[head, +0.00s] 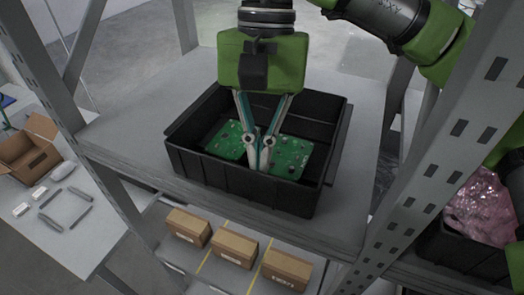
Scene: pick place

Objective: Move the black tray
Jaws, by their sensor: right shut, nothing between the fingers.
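The black tray (235,182) is a deep, open-topped box on the grey upper shelf, near its front edge. Green circuit boards (292,160) lie inside it. My right gripper (258,166) points down into the tray from above, with its fingertips together at the middle of the tray near the front wall. It is shut with nothing between the fingers. The fingers hide part of the boards, and I cannot tell whether the tips touch the boards or the tray. My left gripper is not in view.
Grey metal uprights (440,160) stand on both sides of the shelf. Several cardboard boxes (233,248) sit on the shelf below. Another black bin with a pink wrapped item (481,207) is at the right. A table with an open carton (28,150) is at the left.

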